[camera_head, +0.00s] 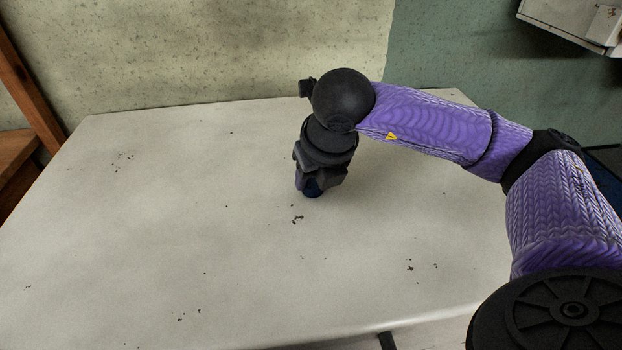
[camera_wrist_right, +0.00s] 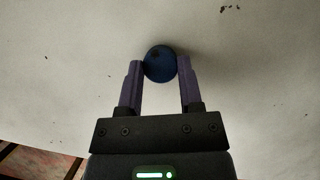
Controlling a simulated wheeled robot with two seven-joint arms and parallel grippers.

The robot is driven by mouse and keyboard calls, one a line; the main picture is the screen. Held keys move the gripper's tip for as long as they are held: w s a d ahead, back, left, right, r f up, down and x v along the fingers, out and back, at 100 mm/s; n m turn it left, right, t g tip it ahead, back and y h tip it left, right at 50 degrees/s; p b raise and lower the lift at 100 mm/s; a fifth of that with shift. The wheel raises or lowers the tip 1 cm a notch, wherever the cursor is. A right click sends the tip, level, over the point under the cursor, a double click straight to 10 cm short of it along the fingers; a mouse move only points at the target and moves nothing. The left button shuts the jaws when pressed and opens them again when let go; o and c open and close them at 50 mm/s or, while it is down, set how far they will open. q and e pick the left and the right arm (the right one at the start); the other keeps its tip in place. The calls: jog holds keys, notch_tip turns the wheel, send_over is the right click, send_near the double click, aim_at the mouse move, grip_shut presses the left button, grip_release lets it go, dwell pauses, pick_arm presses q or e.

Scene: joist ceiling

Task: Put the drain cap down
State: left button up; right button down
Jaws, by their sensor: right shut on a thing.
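The drain cap is a small round dark blue piece, seen in the right wrist view (camera_wrist_right: 160,64) between the two fingers. My right gripper (camera_wrist_right: 160,70) is shut on it. In the head view my right gripper (camera_head: 311,186) points down at the middle of the table, and the drain cap (camera_head: 313,190) shows as a dark blue bit at its tips, mostly hidden by the fingers. The cap is at or very close to the table top; I cannot tell whether it touches. My left gripper is not in view.
The pale table (camera_head: 130,230) is bare apart from small dark specks, with free room all around the gripper. A wall (camera_head: 200,50) stands behind the table's back edge. A wooden frame (camera_head: 30,90) is at the left, and a white box (camera_head: 575,22) is on the wall at upper right.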

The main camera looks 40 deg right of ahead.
jog(key=shift+r, duration=0.1)
jog(key=shift+f, duration=0.2)
jog(key=shift+c, duration=1.3)
grip_release()
jog(key=shift+r, duration=0.1)
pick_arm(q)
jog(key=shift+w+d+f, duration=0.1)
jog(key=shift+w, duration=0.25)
pick_arm(e)
jog(key=shift+r, duration=0.25)
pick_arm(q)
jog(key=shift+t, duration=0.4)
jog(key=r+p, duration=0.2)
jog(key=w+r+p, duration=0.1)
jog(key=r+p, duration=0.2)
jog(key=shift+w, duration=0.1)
pick_arm(e)
jog(key=v, duration=1.1)
jog(key=shift+s+r, duration=0.25)
jog(key=shift+r, duration=0.05)
jog(key=shift+a, duration=0.1)
